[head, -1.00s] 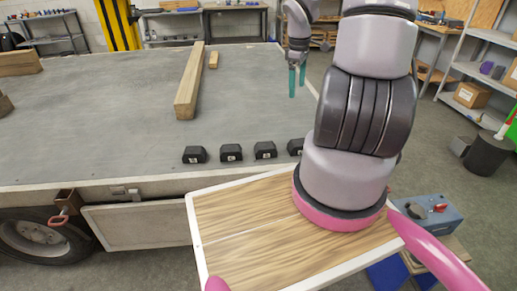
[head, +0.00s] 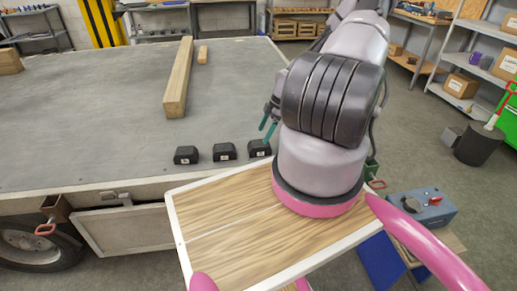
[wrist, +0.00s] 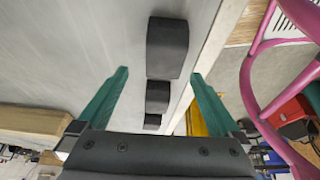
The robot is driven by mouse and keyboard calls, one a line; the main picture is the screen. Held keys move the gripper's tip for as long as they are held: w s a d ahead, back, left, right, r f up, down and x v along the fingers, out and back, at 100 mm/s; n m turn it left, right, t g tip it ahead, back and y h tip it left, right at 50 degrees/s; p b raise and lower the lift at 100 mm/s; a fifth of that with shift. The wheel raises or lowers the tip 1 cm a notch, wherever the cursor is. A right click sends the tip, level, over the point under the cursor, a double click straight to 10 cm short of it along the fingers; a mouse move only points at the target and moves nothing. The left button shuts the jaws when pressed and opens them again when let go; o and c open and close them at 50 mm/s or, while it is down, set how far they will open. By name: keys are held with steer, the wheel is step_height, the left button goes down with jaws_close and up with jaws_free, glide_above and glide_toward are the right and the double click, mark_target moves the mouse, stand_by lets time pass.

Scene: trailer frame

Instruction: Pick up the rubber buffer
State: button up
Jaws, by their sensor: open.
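Three black rubber buffers stand in a row along the trailer bed's near edge in the head view: a left one (head: 186,155), a middle one (head: 224,151) and a right one (head: 259,148). My arm may hide another. My gripper (head: 267,130) has teal fingers, low by the right visible buffer, partly hidden by my arm. In the wrist view my gripper (wrist: 159,73) is open and empty. A large near buffer (wrist: 167,47) shows ahead of the gap between the fingertips, with two smaller-looking ones behind it. I cannot tell whether the fingers reach around any buffer.
The grey trailer bed (head: 90,135) holds a long wooden beam (head: 178,80) and a short wood block (head: 203,55) farther back. Bare bed lies left of the buffers. A blue box (head: 425,206) stands right of my base. Shelves (head: 480,65) stand at the right.

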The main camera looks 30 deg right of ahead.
steer(key=x, duration=0.6)
steer(key=shift+s+d+f, duration=0.1)
steer(key=shift+s+f, duration=0.05)
steer(key=shift+s, duration=0.25)
steer(key=shift+w+f, duration=0.1)
steer(key=shift+f, duration=0.45)
jaws_close()
step_height(320, 180, up, 10)
steer(key=shift+r, duration=0.1)
steer(key=shift+w+a+r+m, duration=0.25)
steer(key=shift+w+r+m, duration=0.05)
steer(key=shift+r, duration=0.05)
steer(key=w+a+r+m+t+h, duration=0.2)
steer(key=w+a+r+m, duration=0.25)
steer(key=r+m, duration=0.4)
steer(key=w+a+r+m+t+h, duration=0.15)
steer(key=w+a+r+m, duration=0.35)
steer(key=r, duration=0.6)
steer(key=n+g+y, duration=0.3)
steer(key=n, duration=1)
glide_above(261, 143)
steer(key=w, duration=0.1)
steer(key=f, duration=1.9)
steer(key=shift+a+f, duration=0.1)
steer(key=shift+a, duration=0.3)
steer(key=shift+s+d+f+n+g+y, duration=0.15)
steer(key=shift+s+f+n+g+y, duration=0.15)
steer(key=shift+f+n, duration=0.25)
